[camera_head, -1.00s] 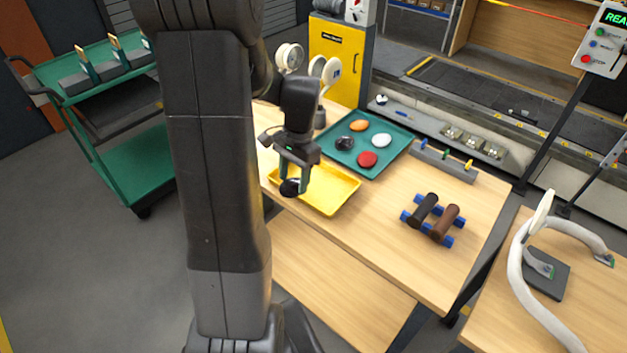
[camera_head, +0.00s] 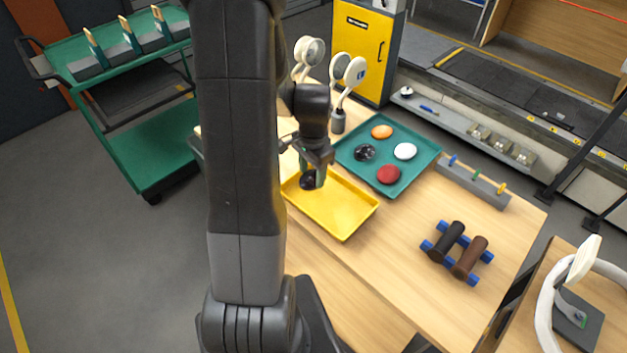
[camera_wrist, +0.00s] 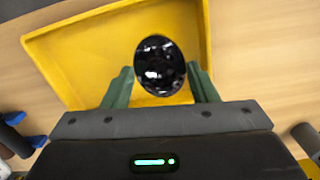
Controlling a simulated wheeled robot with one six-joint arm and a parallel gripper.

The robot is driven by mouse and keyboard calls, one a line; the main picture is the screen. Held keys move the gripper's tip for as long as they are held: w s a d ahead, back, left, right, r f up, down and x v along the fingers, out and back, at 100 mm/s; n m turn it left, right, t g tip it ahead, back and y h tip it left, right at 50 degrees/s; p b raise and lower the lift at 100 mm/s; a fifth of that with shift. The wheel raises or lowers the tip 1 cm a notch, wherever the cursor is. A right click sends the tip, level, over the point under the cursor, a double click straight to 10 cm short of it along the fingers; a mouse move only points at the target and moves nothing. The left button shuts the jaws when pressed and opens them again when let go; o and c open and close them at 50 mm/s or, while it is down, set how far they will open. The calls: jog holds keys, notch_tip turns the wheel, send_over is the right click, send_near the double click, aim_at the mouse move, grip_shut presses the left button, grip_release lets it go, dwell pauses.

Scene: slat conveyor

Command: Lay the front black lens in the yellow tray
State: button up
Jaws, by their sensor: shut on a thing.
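My gripper (camera_head: 312,178) is shut on a glossy black lens (camera_head: 307,182). In the wrist view the round lens (camera_wrist: 160,66) sits between the two green fingertips, with the yellow tray (camera_wrist: 85,62) behind it. In the head view the yellow tray (camera_head: 345,228) lies on the wooden table, and the lens shows over its far left end. I cannot tell how much gap there is between lens and tray floor. A second black lens (camera_head: 365,152) lies in the teal tray (camera_head: 411,184).
The teal tray also holds an orange, a white and a red lens (camera_head: 388,174). A grey rack (camera_head: 472,184) with coloured pegs and a blue stand (camera_head: 457,252) with two rollers stand to the right. Magnifier lamps (camera_head: 347,72) rise behind my gripper. Bare table lies right of the yellow tray.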

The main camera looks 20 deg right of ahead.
aim_at(312, 176)
jog(key=shift+s+f+p, duration=0.1)
jog(key=shift+f+p, duration=0.3)
jog(key=shift+f, duration=1.8)
jog(key=o, duration=0.9)
jog(key=shift+r, duration=0.1)
notch_tip(312, 176, up, 12)
jog(key=shift+d+f+b, duration=0.1)
jog(key=shift+d+b, duration=0.05)
jog(key=shift+b, duration=0.6)
